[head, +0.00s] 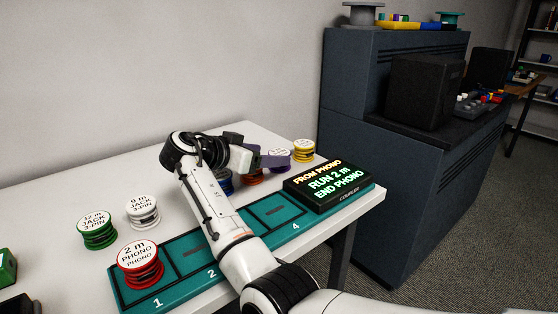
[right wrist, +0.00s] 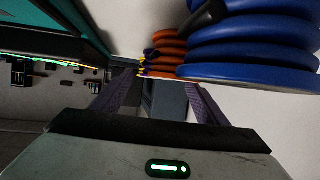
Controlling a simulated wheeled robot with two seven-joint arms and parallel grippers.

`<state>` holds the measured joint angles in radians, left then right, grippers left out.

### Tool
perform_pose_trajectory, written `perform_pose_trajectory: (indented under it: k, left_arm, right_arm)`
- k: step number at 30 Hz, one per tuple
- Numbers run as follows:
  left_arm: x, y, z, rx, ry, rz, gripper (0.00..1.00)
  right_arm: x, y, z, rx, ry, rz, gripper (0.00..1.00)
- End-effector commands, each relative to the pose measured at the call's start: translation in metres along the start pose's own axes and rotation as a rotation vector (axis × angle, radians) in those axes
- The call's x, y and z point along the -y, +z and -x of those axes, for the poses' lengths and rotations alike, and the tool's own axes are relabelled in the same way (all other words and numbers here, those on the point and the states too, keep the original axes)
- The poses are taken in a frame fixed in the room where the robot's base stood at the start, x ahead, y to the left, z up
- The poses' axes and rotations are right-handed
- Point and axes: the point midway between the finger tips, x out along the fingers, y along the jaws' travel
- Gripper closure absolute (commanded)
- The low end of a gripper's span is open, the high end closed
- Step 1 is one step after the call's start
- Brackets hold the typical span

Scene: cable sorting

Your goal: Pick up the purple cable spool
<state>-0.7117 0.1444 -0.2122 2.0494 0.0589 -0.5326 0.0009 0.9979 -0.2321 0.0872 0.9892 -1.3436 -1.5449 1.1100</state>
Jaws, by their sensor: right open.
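My right gripper (head: 276,160) reaches over the back row of spools on the white table. Its dark purple fingers stand apart in the right wrist view (right wrist: 158,92), with no spool between them. A blue spool (head: 225,181) sits below the gripper; it looms close at the right in the right wrist view (right wrist: 250,45). An orange-red spool (head: 253,178) and a yellow spool (head: 303,151) stand farther along. My left gripper is not in view.
A teal numbered tray (head: 195,297) runs along the front, with a red "2 m PHONO" spool (head: 140,263) on slot 1 and a lit sign (head: 330,183) at its right. Green (head: 97,232) and white (head: 143,212) spools stand left. A dark cabinet (head: 375,160) stands beyond.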

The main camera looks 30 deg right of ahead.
Motion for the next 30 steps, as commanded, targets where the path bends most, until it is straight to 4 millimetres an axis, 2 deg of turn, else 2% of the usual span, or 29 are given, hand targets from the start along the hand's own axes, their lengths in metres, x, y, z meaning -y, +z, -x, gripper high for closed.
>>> perform_pose_trajectory:
  k: [12, 18, 20, 27, 30]
  left_arm:
    - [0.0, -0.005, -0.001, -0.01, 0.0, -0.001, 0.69]
    - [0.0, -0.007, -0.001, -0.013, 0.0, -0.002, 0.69]
    - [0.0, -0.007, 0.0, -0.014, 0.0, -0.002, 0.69]
    - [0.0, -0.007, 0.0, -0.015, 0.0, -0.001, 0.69]
    - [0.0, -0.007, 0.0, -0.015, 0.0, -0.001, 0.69]
  right_arm:
    - [-0.006, -0.005, -0.05, -0.001, 0.002, 0.002, 0.32]
    - [-0.006, -0.005, -0.051, 0.0, 0.0, 0.001, 0.32]
    - [-0.006, -0.005, -0.051, 0.0, 0.0, 0.001, 0.39]
    - [-0.006, -0.005, -0.051, -0.001, 0.0, 0.001, 0.79]
    - [-0.005, -0.006, -0.051, -0.002, 0.0, 0.0, 0.8]
